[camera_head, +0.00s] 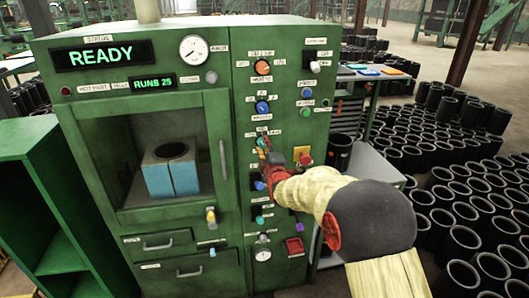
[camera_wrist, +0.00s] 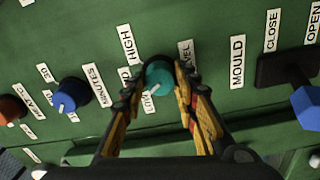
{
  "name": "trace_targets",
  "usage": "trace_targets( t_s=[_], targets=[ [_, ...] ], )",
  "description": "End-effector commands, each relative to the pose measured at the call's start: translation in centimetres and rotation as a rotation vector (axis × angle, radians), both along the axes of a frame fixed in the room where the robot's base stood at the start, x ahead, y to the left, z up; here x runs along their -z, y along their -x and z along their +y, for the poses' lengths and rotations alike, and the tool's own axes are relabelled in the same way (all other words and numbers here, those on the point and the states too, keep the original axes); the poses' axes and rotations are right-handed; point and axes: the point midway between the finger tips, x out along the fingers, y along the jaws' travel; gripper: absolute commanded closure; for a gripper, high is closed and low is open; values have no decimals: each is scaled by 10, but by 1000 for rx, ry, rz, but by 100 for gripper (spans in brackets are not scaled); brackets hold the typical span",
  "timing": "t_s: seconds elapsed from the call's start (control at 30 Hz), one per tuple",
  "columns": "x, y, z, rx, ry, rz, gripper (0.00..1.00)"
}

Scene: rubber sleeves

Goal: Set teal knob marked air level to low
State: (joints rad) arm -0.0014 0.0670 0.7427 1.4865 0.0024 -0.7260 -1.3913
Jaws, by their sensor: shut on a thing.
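The teal knob (camera_wrist: 158,75) sits on the green panel in the wrist view, between a HIGH label (camera_wrist: 127,42) and a partly covered LOW label (camera_wrist: 148,103). Part of a LEVEL label (camera_wrist: 185,53) shows to its right. A pale mark on the knob's lower side seems to face the LOW label, but it is small. My gripper (camera_wrist: 160,88) is shut on the knob, one finger on each side. In the head view my gripper (camera_head: 263,146) reaches the right-hand panel and largely hides the knob.
A blue MINUTES knob (camera_wrist: 70,95) stands to the left in the wrist view, and a blue-tipped lever (camera_wrist: 307,107) by MOULD CLOSE and OPEN to the right. Other knobs and a yellow-plated button (camera_head: 304,157) crowd the panel. A READY display (camera_head: 105,55) is lit.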

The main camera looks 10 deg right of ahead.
Motion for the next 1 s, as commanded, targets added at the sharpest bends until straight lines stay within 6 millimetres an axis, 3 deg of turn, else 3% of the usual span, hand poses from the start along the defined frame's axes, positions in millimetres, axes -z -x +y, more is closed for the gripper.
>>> trace_targets(
  t_s=[0.33, 0.93, 0.97, 1.0],
  targets=[
    [1, 0, 1, -1, 162, 0, 96],
    [0, 0, 1, -1, 198, 1, 96],
    [0, 0, 1, -1, 198, 1, 69],
    [0, 0, 1, -1, 198, 1, 67]
  ],
)
